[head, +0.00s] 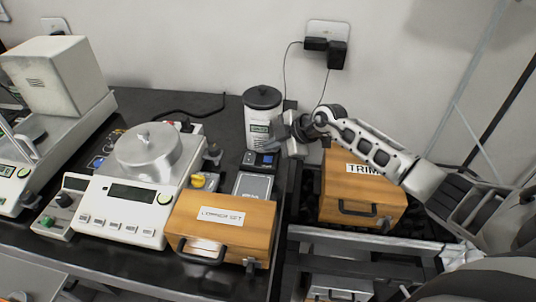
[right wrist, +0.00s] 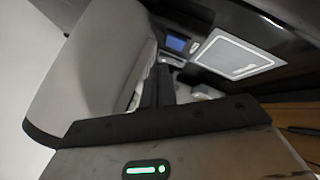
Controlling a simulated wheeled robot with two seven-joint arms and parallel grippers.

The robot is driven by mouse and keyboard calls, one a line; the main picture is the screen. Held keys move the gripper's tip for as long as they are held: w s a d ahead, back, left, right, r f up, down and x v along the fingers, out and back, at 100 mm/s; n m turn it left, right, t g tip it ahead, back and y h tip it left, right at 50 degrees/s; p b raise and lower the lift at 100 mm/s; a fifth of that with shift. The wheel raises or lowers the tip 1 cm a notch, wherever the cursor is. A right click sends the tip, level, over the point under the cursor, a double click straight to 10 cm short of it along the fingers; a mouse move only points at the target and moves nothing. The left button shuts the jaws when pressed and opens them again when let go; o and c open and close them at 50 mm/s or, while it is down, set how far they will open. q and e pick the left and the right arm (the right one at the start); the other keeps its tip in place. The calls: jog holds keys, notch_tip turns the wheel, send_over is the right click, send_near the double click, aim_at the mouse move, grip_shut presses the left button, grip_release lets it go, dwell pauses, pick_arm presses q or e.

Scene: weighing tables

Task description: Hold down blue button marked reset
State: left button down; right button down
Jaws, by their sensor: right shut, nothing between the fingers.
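No button with a readable "reset" mark shows. A small dark device with a blue-lit face (head: 268,160) stands at the foot of a white canister (head: 258,116) with a dark lid. In the right wrist view the blue face (right wrist: 176,43) lies beyond my fingers, beside a pale square plate (right wrist: 236,56). My right gripper (head: 281,142) is shut and empty, just right of the canister and close above the device. The wrist view shows its dark fingers (right wrist: 160,82) together, with the canister filling the left side. Contact cannot be told. My left gripper is out of view.
A white balance (head: 125,205) with a round metal lid stands left of the device. A wooden case (head: 222,222) lies in front, and another, labelled TRIM (head: 362,190), is under my right forearm. Wall plugs (head: 327,45) with hanging cords are behind.

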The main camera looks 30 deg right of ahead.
aim_at(272, 159)
jog(key=shift+r+p, duration=0.45)
jog(key=shift+r, duration=0.45)
jog(key=shift+r+b, duration=0.3)
jog(key=shift+r, duration=0.55)
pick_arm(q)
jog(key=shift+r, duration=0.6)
